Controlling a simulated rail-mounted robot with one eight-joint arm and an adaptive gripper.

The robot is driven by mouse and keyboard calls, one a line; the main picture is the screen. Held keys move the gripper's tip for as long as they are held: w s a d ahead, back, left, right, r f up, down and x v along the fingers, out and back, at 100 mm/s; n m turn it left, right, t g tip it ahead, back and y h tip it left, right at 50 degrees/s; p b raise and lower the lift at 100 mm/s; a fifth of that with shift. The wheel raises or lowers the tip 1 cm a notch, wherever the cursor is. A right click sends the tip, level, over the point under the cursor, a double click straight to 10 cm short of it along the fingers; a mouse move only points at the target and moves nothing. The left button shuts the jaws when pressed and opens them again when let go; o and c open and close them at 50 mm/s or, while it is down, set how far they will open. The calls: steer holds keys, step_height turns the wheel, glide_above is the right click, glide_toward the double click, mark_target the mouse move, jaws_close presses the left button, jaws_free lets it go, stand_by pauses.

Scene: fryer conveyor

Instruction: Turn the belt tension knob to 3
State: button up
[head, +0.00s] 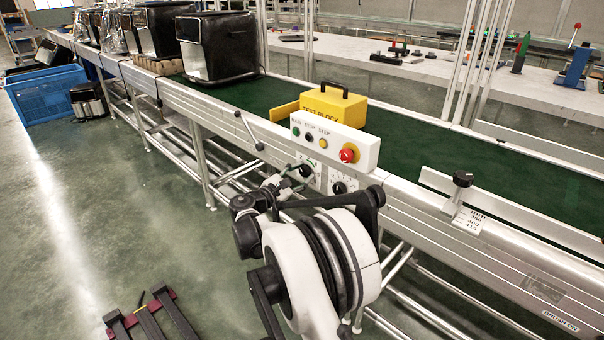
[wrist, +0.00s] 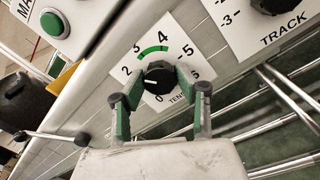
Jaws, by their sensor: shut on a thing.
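The black belt tension knob (wrist: 160,77) sits on a white dial plate marked 0 to 6, with a green arc beside 3 and 4. Its white pointer line faces left in the wrist view, below the 2, roughly where 1 would be; the 1 is hidden by a finger. My gripper (wrist: 158,84) has one finger on each side of the knob and is shut on it. In the head view my gripper (head: 297,173) is at the dial plate on the conveyor's front side, and the knob is largely hidden there.
The TRACK knob (wrist: 275,3) is close on the right. A white button box (head: 335,143) with a red stop button (head: 348,154) is just above the dials. A yellow test block (head: 334,104) stands on the green belt (head: 440,150). A clamp lever (wrist: 45,136) juts out at left.

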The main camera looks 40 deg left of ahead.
steer(key=m, duration=0.4)
steer(key=shift+f+m+h, duration=0.1)
steer(key=shift+m+h, duration=0.2)
steer(key=shift+m, duration=1.7)
steer(key=o, duration=1.1)
steer(key=shift+o, duration=0.2)
steer(key=shift+s, duration=0.1)
steer(key=s+a, duration=0.1)
steer(key=s, duration=1)
steer(key=shift+s+f, duration=0.35)
steer(key=shift+s, duration=0.05)
steer(key=shift+a, duration=0.1)
